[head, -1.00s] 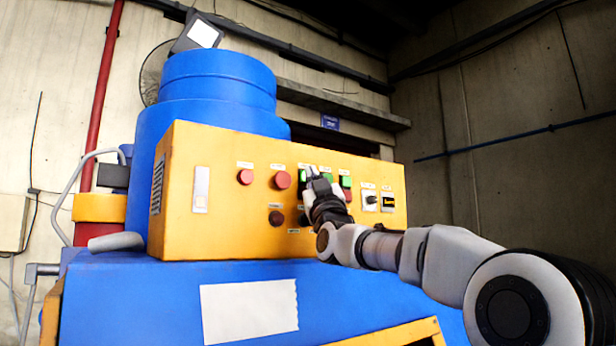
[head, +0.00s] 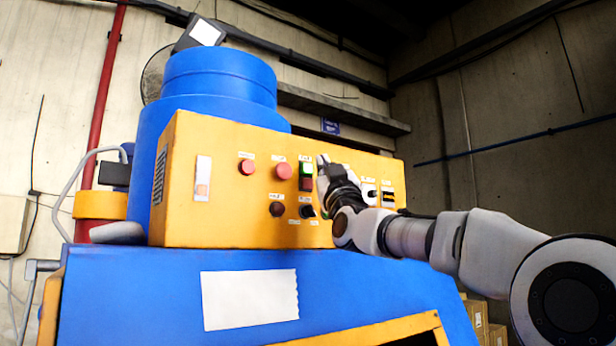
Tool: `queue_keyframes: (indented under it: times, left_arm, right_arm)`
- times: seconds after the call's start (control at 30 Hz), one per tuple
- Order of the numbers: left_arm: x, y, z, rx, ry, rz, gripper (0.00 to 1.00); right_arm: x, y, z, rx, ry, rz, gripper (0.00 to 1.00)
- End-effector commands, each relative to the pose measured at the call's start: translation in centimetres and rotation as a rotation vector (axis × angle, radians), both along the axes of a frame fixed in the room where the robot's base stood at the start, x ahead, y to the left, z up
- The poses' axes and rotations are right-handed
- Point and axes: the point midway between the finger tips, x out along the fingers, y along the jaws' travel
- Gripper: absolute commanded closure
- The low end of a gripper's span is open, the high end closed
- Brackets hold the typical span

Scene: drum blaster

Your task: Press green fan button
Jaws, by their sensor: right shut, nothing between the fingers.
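The yellow control panel (head: 225,222) faces me with buttons and knobs on its front. One green button (head: 306,168) shows with a red one (head: 306,184) right below it. The small labels are too blurred to read, so I cannot tell which button is the fan's. My right gripper (head: 323,164) is shut and empty, its tips pointing up just right of that green button. Gripper and wrist hide the panel area behind them, including other green buttons. I cannot tell whether the tips touch the panel. My left gripper is out of view.
Two round red buttons (head: 284,171) sit left of the green one, dark knobs (head: 277,210) below, and a white switch plate (head: 369,192) at right. The panel stands on a blue machine body (head: 130,300) before a blue drum (head: 215,95). Cardboard boxes (head: 477,318) stand lower right.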

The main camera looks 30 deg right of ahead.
Motion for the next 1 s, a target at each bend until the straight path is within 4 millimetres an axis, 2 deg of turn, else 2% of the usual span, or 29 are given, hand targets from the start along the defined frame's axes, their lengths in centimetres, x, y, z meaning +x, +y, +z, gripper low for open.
queue_keyframes:
  times: [0.03,0.27,1.0]
  left_arm:
    - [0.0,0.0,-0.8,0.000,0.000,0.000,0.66]
    - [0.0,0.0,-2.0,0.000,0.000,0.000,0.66]
    - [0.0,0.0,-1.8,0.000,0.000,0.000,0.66]
  right_arm:
    - [-0.5,-0.1,-0.4,0.000,-0.001,0.000,1.00]
    - [-2.5,-0.2,-0.2,0.001,-0.002,0.000,1.00]
    - [-2.5,-0.2,0.0,0.001,0.000,0.001,1.00]
